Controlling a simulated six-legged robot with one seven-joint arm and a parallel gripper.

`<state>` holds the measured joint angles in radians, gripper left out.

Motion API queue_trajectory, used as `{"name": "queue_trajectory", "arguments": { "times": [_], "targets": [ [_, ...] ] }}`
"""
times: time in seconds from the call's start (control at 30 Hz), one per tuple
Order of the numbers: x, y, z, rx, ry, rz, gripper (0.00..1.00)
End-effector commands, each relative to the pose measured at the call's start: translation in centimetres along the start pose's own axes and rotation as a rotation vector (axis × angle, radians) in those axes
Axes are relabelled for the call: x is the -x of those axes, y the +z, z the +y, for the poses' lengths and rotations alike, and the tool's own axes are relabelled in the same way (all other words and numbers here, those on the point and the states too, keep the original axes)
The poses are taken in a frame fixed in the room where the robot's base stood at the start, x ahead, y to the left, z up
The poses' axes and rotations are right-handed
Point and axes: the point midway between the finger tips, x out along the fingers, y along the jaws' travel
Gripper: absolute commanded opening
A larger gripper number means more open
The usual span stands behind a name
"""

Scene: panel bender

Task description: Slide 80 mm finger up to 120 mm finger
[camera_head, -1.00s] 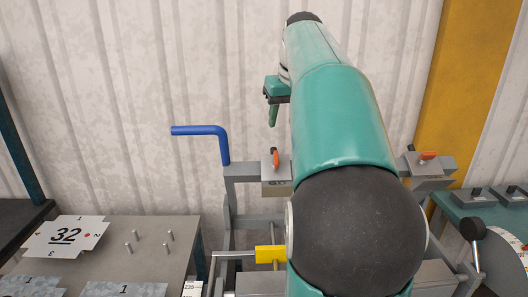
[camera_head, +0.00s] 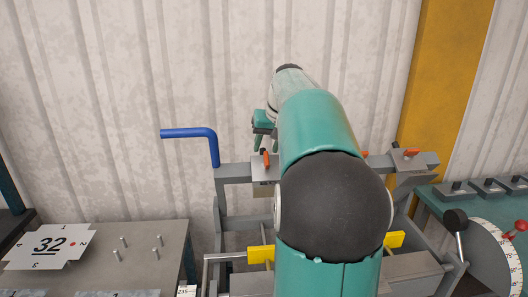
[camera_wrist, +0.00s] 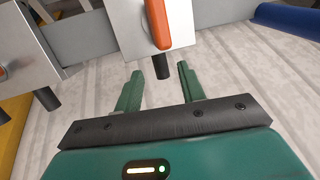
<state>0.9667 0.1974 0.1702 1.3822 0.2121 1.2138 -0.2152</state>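A grey clamp finger with an orange lever (camera_head: 264,178) hangs on the bender's beam, left of my arm; its label is too small to read. In the wrist view the finger block (camera_wrist: 165,28) is straight ahead, with a black peg below it. My gripper (camera_wrist: 160,70) is open and empty, its two green jaws apart on either side of the peg's line. A second finger (camera_head: 411,164) sits at the beam's right. Another orange lever (camera_head: 365,154) shows beside my arm, its block mostly hidden.
A blue crank handle (camera_head: 190,133) rises at the beam's left end and shows in the wrist view (camera_wrist: 288,20). A side table (camera_head: 140,235) with pins and a 32 plate (camera_head: 47,246) is at left. A dial (camera_head: 488,258) is at right. The corrugated wall is behind.

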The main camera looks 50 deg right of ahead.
Motion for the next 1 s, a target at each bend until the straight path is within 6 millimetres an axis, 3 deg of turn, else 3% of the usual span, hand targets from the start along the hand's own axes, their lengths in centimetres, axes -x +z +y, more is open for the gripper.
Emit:
{"name": "queue_trajectory", "arguments": {
  "times": [0.2,0.53,0.73,1.0],
  "targets": [
    [-2.6,0.0,-0.2,0.001,-0.001,-0.001,0.4],
    [-3.0,0.0,-0.2,0.001,0.0,0.0,0.4],
    [-3.0,0.0,-0.2,0.001,0.0,0.0,0.0],
    [-2.8,0.0,0.6,-0.001,0.001,0.0,0.0]
  ]
}}
